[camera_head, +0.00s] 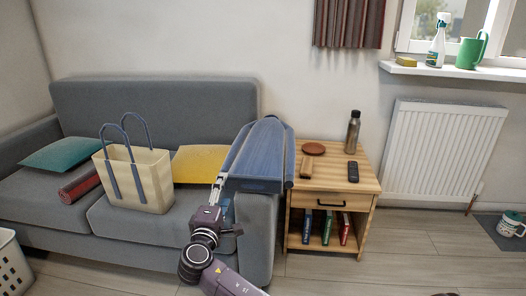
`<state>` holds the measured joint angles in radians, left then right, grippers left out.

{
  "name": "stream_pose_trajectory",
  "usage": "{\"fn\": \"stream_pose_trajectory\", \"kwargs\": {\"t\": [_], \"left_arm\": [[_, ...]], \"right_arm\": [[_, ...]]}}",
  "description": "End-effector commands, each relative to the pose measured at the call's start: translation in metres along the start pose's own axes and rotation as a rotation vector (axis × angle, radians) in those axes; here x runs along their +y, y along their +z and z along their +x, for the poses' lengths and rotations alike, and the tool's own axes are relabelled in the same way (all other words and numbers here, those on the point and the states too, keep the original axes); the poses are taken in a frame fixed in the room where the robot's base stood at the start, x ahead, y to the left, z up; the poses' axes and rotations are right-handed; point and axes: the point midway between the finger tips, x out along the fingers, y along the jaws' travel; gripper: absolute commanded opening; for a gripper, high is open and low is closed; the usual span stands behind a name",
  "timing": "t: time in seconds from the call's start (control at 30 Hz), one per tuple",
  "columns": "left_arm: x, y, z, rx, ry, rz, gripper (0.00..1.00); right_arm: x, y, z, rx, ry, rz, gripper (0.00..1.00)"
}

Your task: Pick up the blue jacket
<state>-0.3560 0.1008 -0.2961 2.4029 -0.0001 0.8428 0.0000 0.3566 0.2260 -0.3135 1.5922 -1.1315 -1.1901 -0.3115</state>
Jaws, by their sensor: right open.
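The blue jacket (258,157) lies draped over the right armrest of the grey sofa (150,106). Its lower edge hangs down over the front of the armrest. My right gripper (222,188) is open at the jacket's lower left edge, with its fingers pointing up towards it. Whether the fingers touch the cloth cannot be told. My left gripper is not in view.
A cream bag (136,182), a yellow cushion (199,164), a teal cushion (60,154) and a red roll (80,187) are on the sofa. A wooden side table (334,182) with a bottle (352,132) stands close right of the armrest. Floor (420,262) at the right is mostly clear.

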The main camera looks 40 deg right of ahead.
Motion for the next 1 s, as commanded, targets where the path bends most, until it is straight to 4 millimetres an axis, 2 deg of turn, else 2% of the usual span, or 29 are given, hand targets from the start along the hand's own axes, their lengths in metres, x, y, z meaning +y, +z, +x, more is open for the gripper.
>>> {"fn": "stream_pose_trajectory", "kwargs": {"t": [0.17,0.3,0.6,1.0], "left_arm": [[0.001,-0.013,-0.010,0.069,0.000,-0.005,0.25],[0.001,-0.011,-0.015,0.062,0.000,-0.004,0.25],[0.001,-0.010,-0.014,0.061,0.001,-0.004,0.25],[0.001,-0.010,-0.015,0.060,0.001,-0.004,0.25]], "right_arm": [[-0.002,0.001,0.027,-0.003,0.002,-0.001,0.61],[-0.002,0.001,0.044,-0.002,0.001,0.000,0.61],[-0.001,0.000,0.049,0.000,-0.002,0.000,0.61],[-0.001,0.000,0.049,0.000,-0.002,0.000,0.17]]}}
